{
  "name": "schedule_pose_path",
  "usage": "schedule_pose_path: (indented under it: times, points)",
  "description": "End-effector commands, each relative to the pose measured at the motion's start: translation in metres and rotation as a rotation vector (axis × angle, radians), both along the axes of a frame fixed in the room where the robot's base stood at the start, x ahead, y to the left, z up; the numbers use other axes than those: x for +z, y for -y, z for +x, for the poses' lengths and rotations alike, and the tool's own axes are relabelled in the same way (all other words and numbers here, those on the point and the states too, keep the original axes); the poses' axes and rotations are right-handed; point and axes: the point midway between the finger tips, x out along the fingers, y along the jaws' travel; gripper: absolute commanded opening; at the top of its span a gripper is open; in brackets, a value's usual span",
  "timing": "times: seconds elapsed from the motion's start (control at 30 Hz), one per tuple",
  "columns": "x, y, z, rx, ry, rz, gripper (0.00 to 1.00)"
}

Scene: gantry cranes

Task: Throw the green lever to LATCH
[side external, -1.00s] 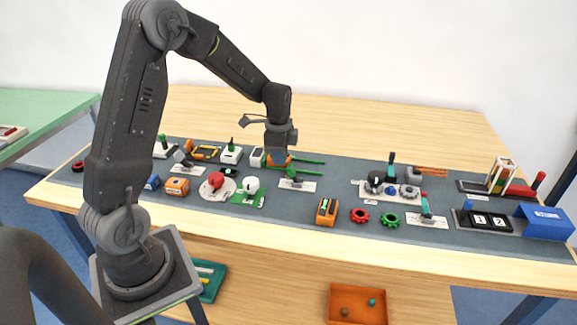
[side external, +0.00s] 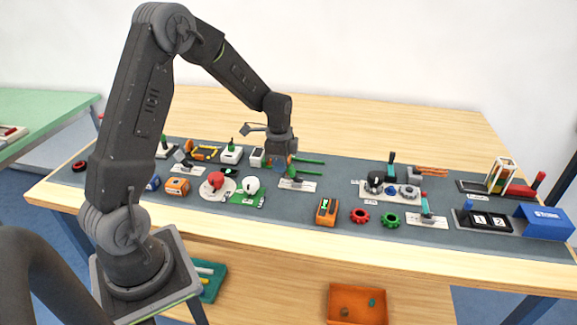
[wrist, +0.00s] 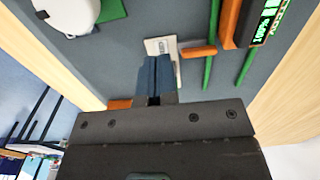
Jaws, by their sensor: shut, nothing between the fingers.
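A green-handled lever (side external: 291,171) stands on a white plate (side external: 305,186) near the middle of the mat in the side view. Lettering on the plate is too small to read. My gripper (side external: 289,160) is just above and behind this lever, pointing down. In the wrist view my gripper (wrist: 154,60) is shut and empty, its fingers over a white plate (wrist: 158,45) with a slot, hiding part of it. I cannot tell whether the fingers touch the lever.
Two green rods (side external: 308,160) lie just behind the gripper, beside an orange device (wrist: 232,22) with a lit display. A white knob (side external: 251,184) on a green base stands left of the lever.

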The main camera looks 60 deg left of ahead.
Motion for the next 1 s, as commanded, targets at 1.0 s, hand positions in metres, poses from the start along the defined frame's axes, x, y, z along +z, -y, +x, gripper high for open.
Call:
schedule_pose_path:
  times: [1.0]
  points:
    - [0.021,-0.002,-0.002,-0.001,0.001,0.000,0.00]
